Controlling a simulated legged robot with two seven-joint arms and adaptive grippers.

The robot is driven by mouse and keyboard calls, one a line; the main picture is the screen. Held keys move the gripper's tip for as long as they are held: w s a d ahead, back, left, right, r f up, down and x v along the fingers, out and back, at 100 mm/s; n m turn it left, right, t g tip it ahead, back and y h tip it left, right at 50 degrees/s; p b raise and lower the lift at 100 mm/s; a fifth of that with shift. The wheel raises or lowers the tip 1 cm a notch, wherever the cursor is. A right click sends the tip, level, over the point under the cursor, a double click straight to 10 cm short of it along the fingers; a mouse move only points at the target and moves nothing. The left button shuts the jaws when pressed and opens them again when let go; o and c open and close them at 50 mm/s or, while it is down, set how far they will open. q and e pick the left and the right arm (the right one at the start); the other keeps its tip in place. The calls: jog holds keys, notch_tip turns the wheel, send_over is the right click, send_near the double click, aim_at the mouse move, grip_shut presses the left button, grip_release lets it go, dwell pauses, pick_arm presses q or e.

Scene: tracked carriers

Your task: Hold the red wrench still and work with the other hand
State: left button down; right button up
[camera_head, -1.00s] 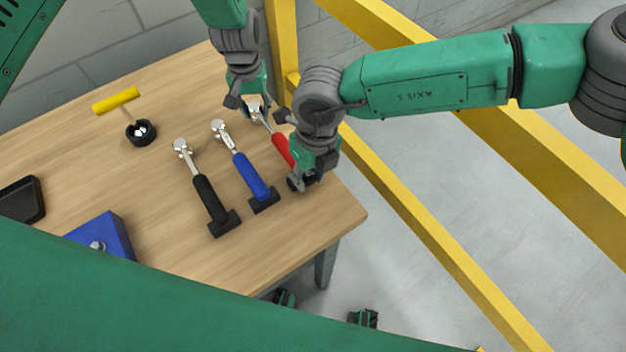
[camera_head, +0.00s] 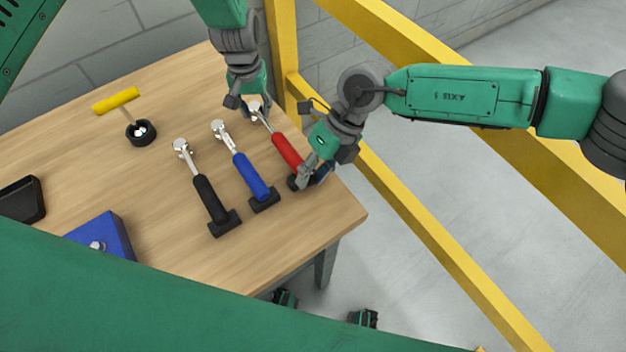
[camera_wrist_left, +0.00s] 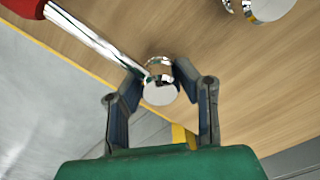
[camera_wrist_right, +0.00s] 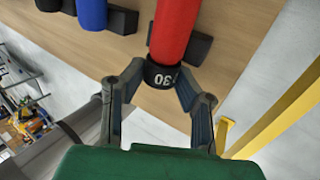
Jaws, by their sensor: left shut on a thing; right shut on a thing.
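The red wrench (camera_head: 286,149) lies along the right side of the table, its chrome head to the back and its red handle to the front. My left gripper (camera_head: 252,108) is at the head; in the left wrist view its fingers (camera_wrist_left: 160,92) are shut around the round chrome head. My right gripper (camera_head: 308,182) is at the handle's front end; in the right wrist view its fingers (camera_wrist_right: 160,80) are shut on the black collar marked 30, below the red handle (camera_wrist_right: 175,30). A dark block sits beside that end.
A blue wrench (camera_head: 250,177) and a black wrench (camera_head: 206,192) lie to the left on dark blocks. A yellow-handled tool (camera_head: 117,100), a black ring (camera_head: 141,132), a blue box (camera_head: 104,237) and a black tray (camera_head: 22,199) are further left. Yellow rails (camera_head: 400,198) stand beyond the table's right edge.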

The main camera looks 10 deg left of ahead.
jog(key=shift+w, duration=0.1)
jog(key=shift+g+y, duration=0.3)
jog(key=shift+w+d+f+g+y, duration=0.1)
jog(key=shift+d+f+g+y, duration=0.05)
jog(key=shift+g+y, duration=0.7)
jog(key=o, duration=0.8)
jog(key=shift+v, duration=2.45)
